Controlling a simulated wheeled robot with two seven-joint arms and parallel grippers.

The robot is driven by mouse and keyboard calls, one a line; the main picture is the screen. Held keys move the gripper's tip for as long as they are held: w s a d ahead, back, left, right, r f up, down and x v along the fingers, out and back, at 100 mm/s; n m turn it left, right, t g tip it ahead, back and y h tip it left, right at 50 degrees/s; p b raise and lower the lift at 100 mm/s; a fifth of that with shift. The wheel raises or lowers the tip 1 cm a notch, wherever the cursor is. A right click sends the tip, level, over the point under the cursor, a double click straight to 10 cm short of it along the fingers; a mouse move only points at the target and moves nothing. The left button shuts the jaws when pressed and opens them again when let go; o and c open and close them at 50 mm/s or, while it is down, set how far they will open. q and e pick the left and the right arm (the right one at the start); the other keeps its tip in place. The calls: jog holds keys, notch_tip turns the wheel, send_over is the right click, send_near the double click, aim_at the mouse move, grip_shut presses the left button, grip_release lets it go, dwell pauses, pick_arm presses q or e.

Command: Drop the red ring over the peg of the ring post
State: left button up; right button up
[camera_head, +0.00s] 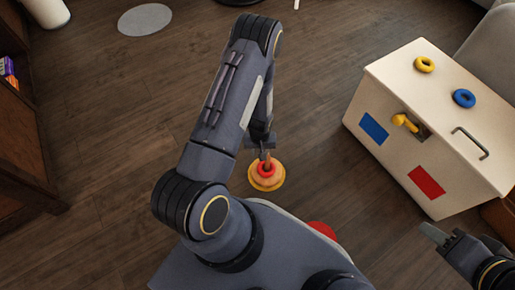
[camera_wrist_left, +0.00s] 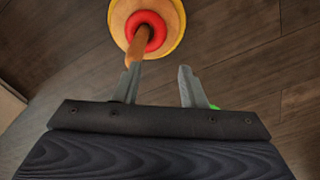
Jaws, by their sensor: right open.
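The ring post stands on the floor, with a round wooden base (camera_head: 268,185) with a yellow edge and a wooden peg (camera_wrist_left: 137,44). The red ring (camera_head: 265,170) is around the peg, low by the base; it also shows in the left wrist view (camera_wrist_left: 158,30). My left gripper (camera_wrist_left: 160,78) is open and empty, just above the post, with one finger near the peg's upper end. Whether that finger touches the peg I cannot tell. My right gripper (camera_head: 436,237) is open and empty at the lower right, away from the post.
A cream box (camera_head: 405,75) stands at the right, with a yellow ring (camera_head: 424,64) and a blue ring (camera_head: 464,98) on top. A brown shelf (camera_head: 25,140) is at the left. A red thing (camera_head: 322,230) is partly hidden by my arm. The wood floor left of the post is clear.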

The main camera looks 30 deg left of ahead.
pick_arm(q)
jog(key=f, duration=0.2)
jog(key=shift+s+a+f, duration=0.15)
jog(key=shift+s+f, duration=0.05)
jog(key=shift+f, duration=0.1)
pick_arm(e)
jog(key=shift+d+f, duration=0.1)
jog(key=shift+f, duration=0.5)
pick_arm(q)
jog(key=shift+w+d, duration=0.1)
jog(key=shift+d, duration=0.2)
pick_arm(e)
jog(key=shift+d, duration=0.2)
pick_arm(q)
jog(key=shift+c, duration=0.2)
jog(key=shift+o, duration=0.2)
jog(key=shift+a, duration=0.35)
pick_arm(e)
jog(key=shift+a, duration=0.35)
pick_arm(q)
notch_tip(320, 180, up, 10)
jog(key=p, duration=0.5)
jog(key=shift+d+r, duration=0.2)
jog(key=shift+d, duration=0.05)
pick_arm(e)
jog(key=shift+w+d+r, duration=0.1)
jog(key=shift+w+r, duration=0.1)
jog(key=shift+r, duration=1)
jog(key=shift+w+r, duration=0.2)
jog(key=shift+r, duration=1)
